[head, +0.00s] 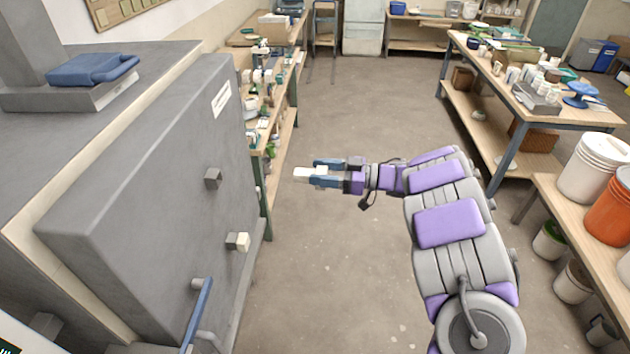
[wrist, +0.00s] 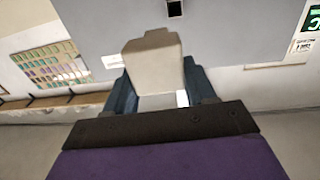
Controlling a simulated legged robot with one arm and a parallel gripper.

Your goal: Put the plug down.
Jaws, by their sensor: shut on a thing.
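The plug (head: 303,174) is a small pale cream block. In the head view it sticks out to the left from the tips of my gripper (head: 321,173). My gripper is shut on it, with blue fingers on both sides, above open floor and to the right of the grey kiln door (head: 150,190). In the wrist view the plug (wrist: 153,62) stands between the fingers of my gripper (wrist: 158,88), its wide tapered end outward. The part between the fingers is partly hidden. A small dark square opening (wrist: 174,8) shows on the grey surface beyond it.
The kiln door has small blocks (head: 237,241) and a blue handle (head: 199,312) jutting out. A cluttered workbench (head: 283,95) stands beyond the kiln. A table (head: 590,118) and a bucket shelf (head: 560,195) stand on the right. The middle floor (head: 330,260) is clear.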

